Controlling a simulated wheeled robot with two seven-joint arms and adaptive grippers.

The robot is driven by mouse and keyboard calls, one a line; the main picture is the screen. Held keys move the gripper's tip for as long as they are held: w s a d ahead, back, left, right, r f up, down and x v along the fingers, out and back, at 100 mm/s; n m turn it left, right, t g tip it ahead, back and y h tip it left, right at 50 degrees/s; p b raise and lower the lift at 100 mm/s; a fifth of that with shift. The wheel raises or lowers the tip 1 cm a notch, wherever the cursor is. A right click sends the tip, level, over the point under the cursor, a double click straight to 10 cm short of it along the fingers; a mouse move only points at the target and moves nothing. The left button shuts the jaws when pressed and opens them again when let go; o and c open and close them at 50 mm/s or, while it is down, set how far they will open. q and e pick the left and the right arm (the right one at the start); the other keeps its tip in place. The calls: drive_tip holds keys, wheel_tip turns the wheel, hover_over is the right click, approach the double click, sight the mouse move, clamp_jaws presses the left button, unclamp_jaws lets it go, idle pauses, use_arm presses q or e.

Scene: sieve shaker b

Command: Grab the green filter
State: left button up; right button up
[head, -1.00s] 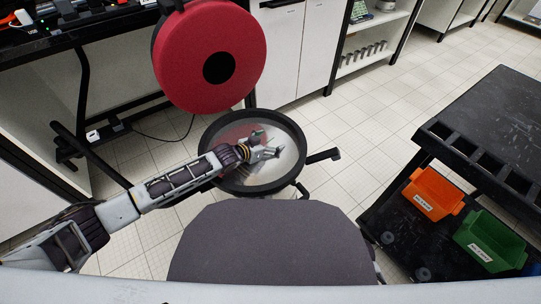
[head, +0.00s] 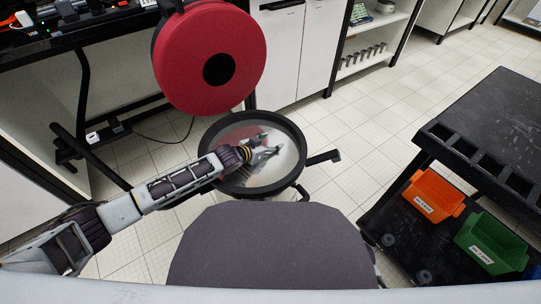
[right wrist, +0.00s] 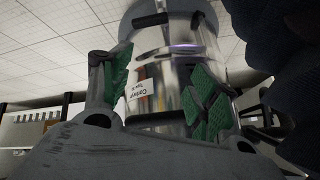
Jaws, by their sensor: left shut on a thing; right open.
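My left gripper (head: 270,144) is over the round, black-rimmed sieve (head: 297,136) with a shiny, see-through middle. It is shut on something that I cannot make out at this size. No separate green filter can be told apart in the head view. In the right wrist view, my right gripper (right wrist: 160,92) is open, its two green-padded fingers apart in front of a shiny metal cylinder (right wrist: 172,65) with a white label. I cannot tell whether the fingers touch the cylinder. My right gripper does not show in the head view.
A large red disc (head: 237,50) with a black centre stands upright behind the sieve. A black cart (head: 490,110) at the right has an orange bin (head: 432,193) and a green bin (head: 489,242) on its lower shelf.

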use_arm(q)
drive_tip(key=c, duration=0.7)
drive_tip(key=shift+o, duration=0.2)
drive_tip(key=shift+r, duration=0.15)
use_arm(e)
drive_tip(key=shift+r, duration=0.1)
use_arm(q)
drive_tip(key=shift+r+p, duration=0.45)
drive_tip(key=shift+r, duration=0.35)
wheel_tip(320, 180, up, 7)
drive_tip(key=p, duration=0.3)
drive_tip(key=shift+r, duration=0.65)
use_arm(e)
wheel_tip(320, 180, up, 9)
drive_tip(key=d+g+h, duration=0.1)
drive_tip(key=shift+s+d+f+n+g, duration=0.2)
drive_tip(key=shift+s+d+n+g, duration=0.1)
drive_tip(key=shift+d+n, duration=0.1)
